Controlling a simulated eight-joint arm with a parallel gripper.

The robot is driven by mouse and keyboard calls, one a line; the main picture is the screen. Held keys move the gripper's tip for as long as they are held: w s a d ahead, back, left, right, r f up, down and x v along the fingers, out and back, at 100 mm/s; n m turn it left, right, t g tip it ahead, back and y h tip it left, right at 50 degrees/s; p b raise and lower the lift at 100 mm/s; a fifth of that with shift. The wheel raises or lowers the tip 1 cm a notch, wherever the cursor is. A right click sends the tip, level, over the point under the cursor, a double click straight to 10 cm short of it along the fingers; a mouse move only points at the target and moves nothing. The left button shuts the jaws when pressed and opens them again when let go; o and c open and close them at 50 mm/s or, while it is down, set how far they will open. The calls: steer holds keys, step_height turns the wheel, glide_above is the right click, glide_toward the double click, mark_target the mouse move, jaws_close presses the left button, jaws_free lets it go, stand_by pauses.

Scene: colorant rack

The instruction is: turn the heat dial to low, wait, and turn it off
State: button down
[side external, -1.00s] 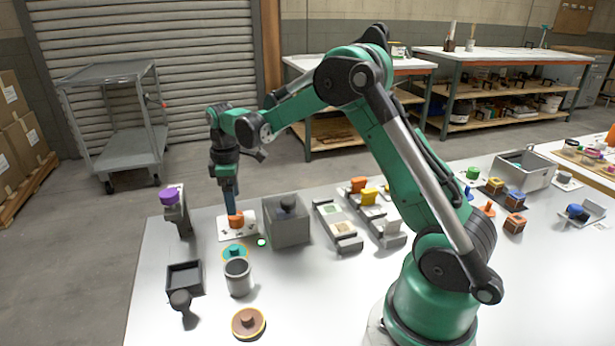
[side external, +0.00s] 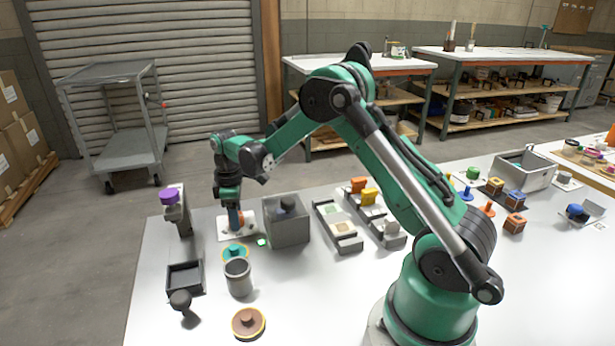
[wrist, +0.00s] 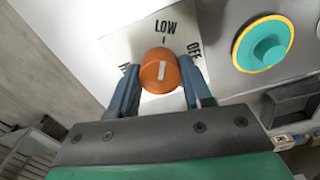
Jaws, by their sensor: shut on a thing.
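The heat dial is an orange round knob (wrist: 158,72) with a white line on top, on a white plate (wrist: 118,45) marked LOW, OFF and a partly hidden third label. In the wrist view its white line points towards LOW and lines up with the small tick there. My gripper (wrist: 160,82) has its two blue fingers on either side of the knob, shut on it. In the side view my gripper (side external: 235,218) is pointing down over the plate and hides most of the orange dial (side external: 241,222).
A small green light (side external: 262,242) glows near the plate. A teal round piece (side external: 235,252) and a grey cup (side external: 238,278) stand in front. A grey box (side external: 288,229) is close on the right, and a stand with a purple knob (side external: 168,195) on the left.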

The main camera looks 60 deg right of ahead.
steer(key=shift+m, duration=0.4)
steer(key=m, duration=0.4)
steer(key=shift+m, duration=0.4)
steer(key=m, duration=0.6)
stand_by(0.4)
steer(key=shift+c, duration=1.8)
jaws_free()
steer(key=shift+r, duration=2.85)
